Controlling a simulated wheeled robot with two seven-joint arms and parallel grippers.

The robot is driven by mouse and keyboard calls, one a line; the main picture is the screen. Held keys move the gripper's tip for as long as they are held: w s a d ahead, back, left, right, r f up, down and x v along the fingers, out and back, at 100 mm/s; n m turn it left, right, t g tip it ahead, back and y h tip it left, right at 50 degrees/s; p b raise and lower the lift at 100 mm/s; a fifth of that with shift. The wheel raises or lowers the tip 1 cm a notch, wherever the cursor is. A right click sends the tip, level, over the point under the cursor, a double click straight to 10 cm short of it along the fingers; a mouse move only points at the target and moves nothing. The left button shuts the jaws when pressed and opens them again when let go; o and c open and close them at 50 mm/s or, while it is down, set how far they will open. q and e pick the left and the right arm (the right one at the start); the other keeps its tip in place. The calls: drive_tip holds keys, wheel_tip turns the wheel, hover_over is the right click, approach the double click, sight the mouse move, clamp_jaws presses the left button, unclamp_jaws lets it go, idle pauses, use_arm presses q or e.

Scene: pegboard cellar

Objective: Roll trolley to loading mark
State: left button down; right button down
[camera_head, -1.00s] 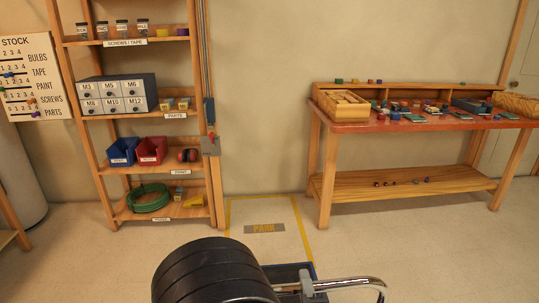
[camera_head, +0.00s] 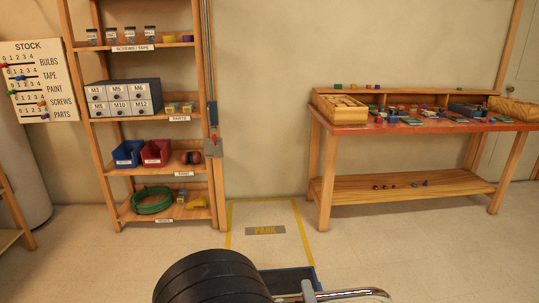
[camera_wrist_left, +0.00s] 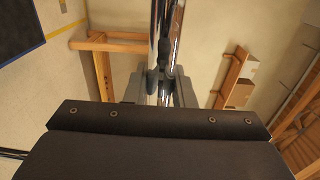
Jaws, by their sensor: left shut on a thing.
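The trolley shows at the bottom of the head view as a dark deck with a blue edge (camera_head: 290,278) and a chrome handle (camera_head: 345,293). My left gripper (camera_head: 308,291) is shut on the chrome handle, partly cut off by the frame edge. In the left wrist view the fingers (camera_wrist_left: 162,88) close around the chrome bar (camera_wrist_left: 165,40), and the deck (camera_wrist_left: 18,28) shows at upper left. The loading mark is a yellow floor outline with a PARK plate (camera_head: 265,230). The deck's far edge lies at the outline's near end. My right gripper is out of view.
A wooden shelf (camera_head: 160,121) with jars, drawers and bins stands left of the mark. A workbench (camera_head: 430,125) with small parts stands to the right. The floor inside the outline looks clear. My black arm hides part of the floor and trolley.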

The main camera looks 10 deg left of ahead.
use_arm(q)
drive_tip(key=shift+r, duration=0.2)
drive_tip(key=c, duration=1.2)
unclamp_jaws()
drive_tip(key=shift+s+f, duration=0.1)
drive_tip(key=shift+o, duration=0.2)
drive_tip(key=shift+f, duration=0.1)
